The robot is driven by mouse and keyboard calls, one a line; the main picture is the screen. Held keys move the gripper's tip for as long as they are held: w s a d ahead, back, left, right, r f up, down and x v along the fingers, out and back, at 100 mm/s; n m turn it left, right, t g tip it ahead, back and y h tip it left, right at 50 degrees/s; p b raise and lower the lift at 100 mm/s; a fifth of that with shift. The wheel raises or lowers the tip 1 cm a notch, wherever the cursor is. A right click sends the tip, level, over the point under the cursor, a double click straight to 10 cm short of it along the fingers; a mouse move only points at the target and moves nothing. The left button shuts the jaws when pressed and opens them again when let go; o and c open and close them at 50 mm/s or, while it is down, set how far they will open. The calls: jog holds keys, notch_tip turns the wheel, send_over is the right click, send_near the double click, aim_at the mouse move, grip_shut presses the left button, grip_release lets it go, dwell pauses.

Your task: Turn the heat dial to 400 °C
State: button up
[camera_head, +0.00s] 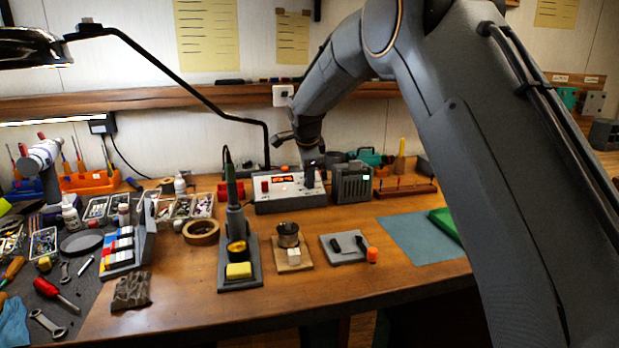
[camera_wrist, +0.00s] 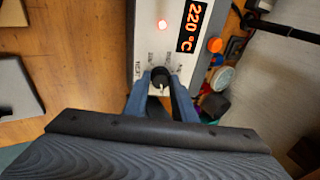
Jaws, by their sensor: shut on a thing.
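The soldering station (camera_head: 290,190) is a light box with a red lit display, standing at the back of the bench. My gripper (camera_wrist: 162,88) is shut on the dial, one finger on each side. In the head view my gripper (camera_head: 311,178) is at the right end of the station, and the dial is hidden there.
A grey slatted box (camera_head: 352,183) stands close to the right of the station. A soldering iron in its stand (camera_head: 238,262), a solder spool (camera_head: 288,236) and a grey pad (camera_head: 344,246) are in front. The bench front edge is clear.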

jog(key=o, duration=1)
jog(key=shift+o, duration=0.2)
jog(key=shift+r, duration=0.1)
jog(key=b+v, duration=0.1)
jog(key=v, duration=0.6)
jog(key=shift+s+r, duration=0.15)
jog(key=shift+r, duration=0.1)
